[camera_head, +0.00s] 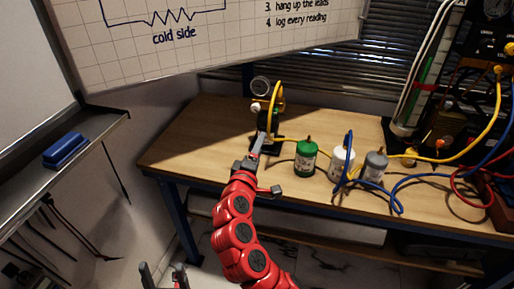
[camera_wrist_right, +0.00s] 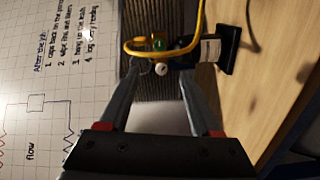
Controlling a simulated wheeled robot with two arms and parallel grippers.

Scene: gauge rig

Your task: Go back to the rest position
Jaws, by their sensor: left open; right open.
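My right gripper (camera_head: 265,160) is at the near left part of the wooden table, in front of the gauge rig, with its fingers apart. In the right wrist view the open fingers (camera_wrist_right: 163,75) have nothing between them. The gauge rig (camera_head: 274,123), on a black base with a yellow hose, stands just beyond them; it also shows in the wrist view (camera_wrist_right: 210,50). I cannot tell whether a finger touches it. My left gripper (camera_head: 163,272) is low at the bottom edge, open and empty, clear of the table; its arm is out of frame.
A green bottle (camera_head: 306,158), a white bottle (camera_head: 341,162) and a grey bottle (camera_head: 374,166) stand right of my right gripper among blue and yellow cables. A whiteboard (camera_head: 215,45) hangs behind. A tray with a blue eraser (camera_head: 66,149) is at the left. The table's front left is bare.

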